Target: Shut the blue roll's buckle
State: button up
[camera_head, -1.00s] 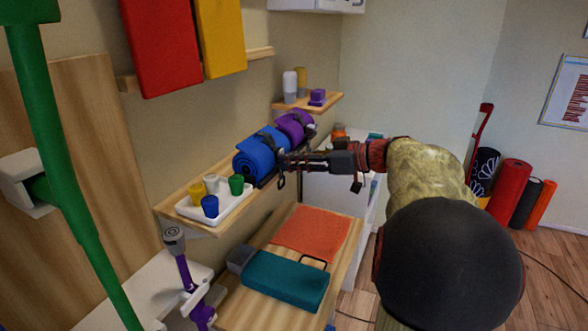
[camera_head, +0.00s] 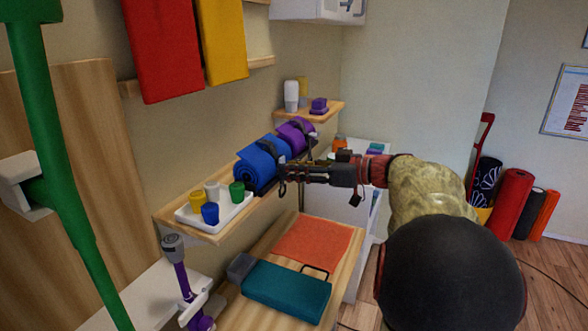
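The blue roll (camera_head: 257,163) lies on the wall shelf with a dark strap around it. Its buckle is at the roll's right side, too small and too hidden by my gripper to make out as open or shut. My gripper (camera_head: 286,172) points left, with its tips at the blue roll's right side by the strap. Whether the fingers touch the strap or buckle, and how far they are apart, I cannot tell. A purple roll (camera_head: 296,134) with its own dark strap lies just behind the blue one.
A white tray (camera_head: 236,211) with several coloured cups stands left of the blue roll on the shelf (camera_head: 172,210). Below is a wooden table with an orange cloth (camera_head: 312,239) and a teal case (camera_head: 286,291). A small shelf (camera_head: 330,107) with containers is behind.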

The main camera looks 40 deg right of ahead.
jog(key=shift+o, duration=0.8)
jog(key=v, duration=1.2)
jog(key=shift+d, duration=0.1)
